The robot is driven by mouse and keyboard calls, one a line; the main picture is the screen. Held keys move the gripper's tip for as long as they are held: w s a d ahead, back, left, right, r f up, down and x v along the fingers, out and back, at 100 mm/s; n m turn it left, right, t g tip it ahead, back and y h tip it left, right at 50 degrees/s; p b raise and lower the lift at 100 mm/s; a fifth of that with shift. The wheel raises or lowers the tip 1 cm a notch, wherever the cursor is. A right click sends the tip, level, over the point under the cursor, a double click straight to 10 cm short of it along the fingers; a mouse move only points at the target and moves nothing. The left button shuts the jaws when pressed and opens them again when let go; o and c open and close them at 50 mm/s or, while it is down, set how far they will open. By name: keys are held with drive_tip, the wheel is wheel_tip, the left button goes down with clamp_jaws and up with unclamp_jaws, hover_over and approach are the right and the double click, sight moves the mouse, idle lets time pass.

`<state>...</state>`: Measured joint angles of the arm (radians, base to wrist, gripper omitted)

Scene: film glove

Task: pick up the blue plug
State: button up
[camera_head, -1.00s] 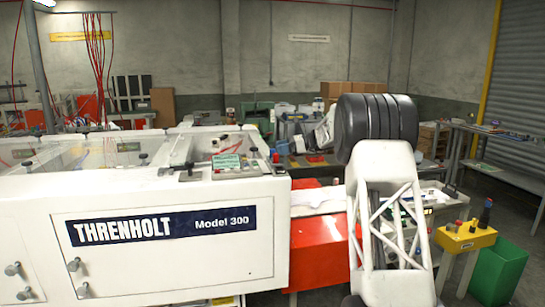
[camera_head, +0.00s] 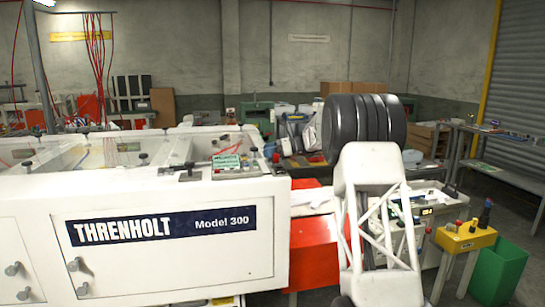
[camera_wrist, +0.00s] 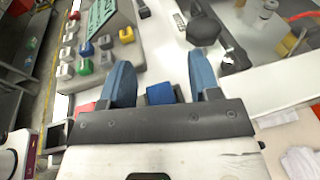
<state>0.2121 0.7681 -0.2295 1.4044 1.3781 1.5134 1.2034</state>
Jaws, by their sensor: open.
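In the wrist view, my gripper (camera_wrist: 159,60) is open, its two blue fingers spread apart. A small blue block, likely the blue plug (camera_wrist: 160,93), shows between the fingers, close to the dark gripper bar, which hides its lower part. I see no finger touching it, and its depth from the fingers is hard to judge. In the head view my gripper is not visible behind my arm, and I cannot make out the blue plug there.
A grey control box with a green label (camera_wrist: 101,17) and several coloured buttons lies left of the fingers. A black knob (camera_wrist: 203,28) stands by the right finger. In the head view stand a white Threnholt machine (camera_head: 250,258), a yellow button box (camera_head: 465,240) and a green bin (camera_head: 500,270).

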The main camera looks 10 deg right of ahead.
drive_tip(key=shift+a, duration=0.1)
idle(0.5)
clamp_jaws()
drive_tip(key=shift+r, duration=0.1)
wheel_tip(320, 180, up, 10)
idle(0.8)
idle(0.4)
